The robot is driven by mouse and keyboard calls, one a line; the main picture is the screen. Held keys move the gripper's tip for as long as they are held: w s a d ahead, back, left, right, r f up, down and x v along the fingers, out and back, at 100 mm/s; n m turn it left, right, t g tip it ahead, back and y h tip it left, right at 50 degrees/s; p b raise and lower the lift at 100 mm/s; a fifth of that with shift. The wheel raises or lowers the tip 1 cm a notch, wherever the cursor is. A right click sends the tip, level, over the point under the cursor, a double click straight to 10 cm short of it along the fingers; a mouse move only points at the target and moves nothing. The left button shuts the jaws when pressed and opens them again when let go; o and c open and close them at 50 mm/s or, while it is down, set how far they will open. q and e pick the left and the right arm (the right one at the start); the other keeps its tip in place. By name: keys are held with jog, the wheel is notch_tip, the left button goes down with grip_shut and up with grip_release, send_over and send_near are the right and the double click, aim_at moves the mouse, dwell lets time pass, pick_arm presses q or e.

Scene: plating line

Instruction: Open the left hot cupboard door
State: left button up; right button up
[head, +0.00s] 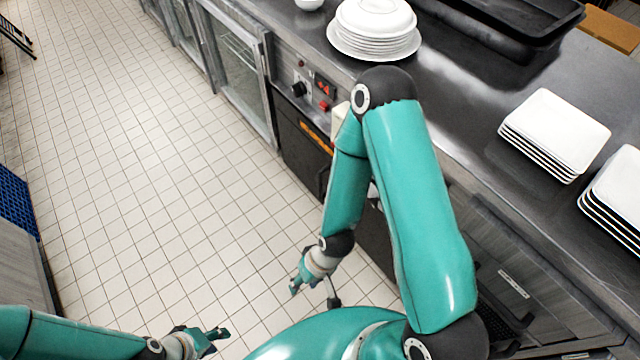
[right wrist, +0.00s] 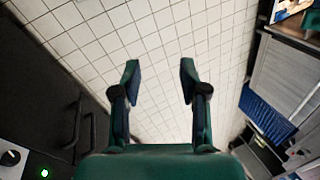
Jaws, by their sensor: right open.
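A dark cupboard front (head: 298,139) sits below the control panel under the steel counter in the head view. My right arm hides much of the front beyond it. In the right wrist view a dark front (right wrist: 45,95) stands at the left with dark bar handles (right wrist: 76,122); it looks shut. I cannot tell which handle belongs to the left door. My right gripper (head: 303,284) hangs over the floor in front of the counter. In the right wrist view it (right wrist: 158,82) is open and empty, apart from the handles. My left gripper (head: 218,340) is low at bottom left, open and empty.
A control panel (head: 314,88) with knob and red switches is above the dark front. Glass-doored units (head: 240,70) run further left. Stacked round plates (head: 372,28) and square plates (head: 555,133) stand on the counter. The tiled floor (head: 140,170) is clear.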

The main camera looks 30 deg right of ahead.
jog(key=w+d+f+m+t+h+b, duration=0.15)
jog(key=w+f+t+b, duration=0.25)
jog(key=w+f+b, duration=0.6)
jog(key=m+t+h+b, duration=0.65)
jog(key=h+b, duration=1.05)
jog(key=b, duration=1.1)
send_near(319, 186)
jog(key=b+x, duration=0.4)
jog(key=x, duration=0.5)
jog(key=shift+w+d+f, duration=0.1)
jog(key=shift+w+d, duration=0.05)
jog(key=shift+d, duration=0.2)
jog(key=shift+w+d+b, duration=0.3)
jog(key=shift+w+d, duration=0.05)
jog(key=shift+d, duration=0.05)
grip_shut()
